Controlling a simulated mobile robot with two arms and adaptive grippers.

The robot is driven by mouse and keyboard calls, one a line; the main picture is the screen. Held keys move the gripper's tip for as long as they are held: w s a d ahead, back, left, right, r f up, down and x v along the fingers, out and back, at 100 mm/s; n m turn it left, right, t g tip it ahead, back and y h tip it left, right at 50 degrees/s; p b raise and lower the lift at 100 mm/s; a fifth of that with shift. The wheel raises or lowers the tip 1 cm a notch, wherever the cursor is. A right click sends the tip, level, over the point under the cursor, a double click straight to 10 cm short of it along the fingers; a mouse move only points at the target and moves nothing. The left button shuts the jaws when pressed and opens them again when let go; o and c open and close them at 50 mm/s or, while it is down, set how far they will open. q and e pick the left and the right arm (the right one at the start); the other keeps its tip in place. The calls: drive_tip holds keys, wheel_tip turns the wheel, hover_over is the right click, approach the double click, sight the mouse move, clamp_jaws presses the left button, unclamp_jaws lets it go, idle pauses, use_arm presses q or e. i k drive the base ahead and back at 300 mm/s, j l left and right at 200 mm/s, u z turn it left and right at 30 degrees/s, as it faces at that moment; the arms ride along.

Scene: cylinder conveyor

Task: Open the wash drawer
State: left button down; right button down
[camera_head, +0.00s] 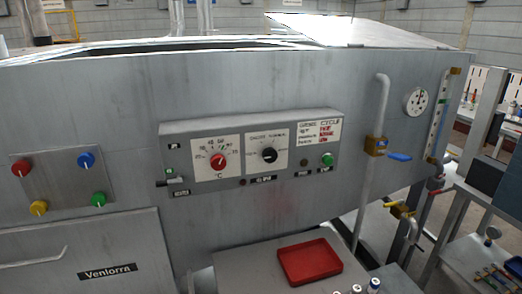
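A grey metal drawer front (120,245) is at the lower left of the head view, cut off by the bottom edge of the picture. It carries a dark label (107,271) reading "Venlorra" and a thin bar handle (35,259) to the left of the label. It appears shut, but its lower part is out of view. I cannot tell for sure that this is the wash drawer. Neither of my grippers is in view.
Above the drawer front is a button panel (65,182). A control box (250,150) with knobs is in the middle. A red tray (309,262) lies on a grey surface at the bottom. A vertical pipe (368,170) with valves stands at the right.

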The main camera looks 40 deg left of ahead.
sight(126, 252)
drive_tip(key=k+l+u, duration=0.1)
drive_tip(key=u, duration=2.55)
drive_tip(key=j, duration=0.1)
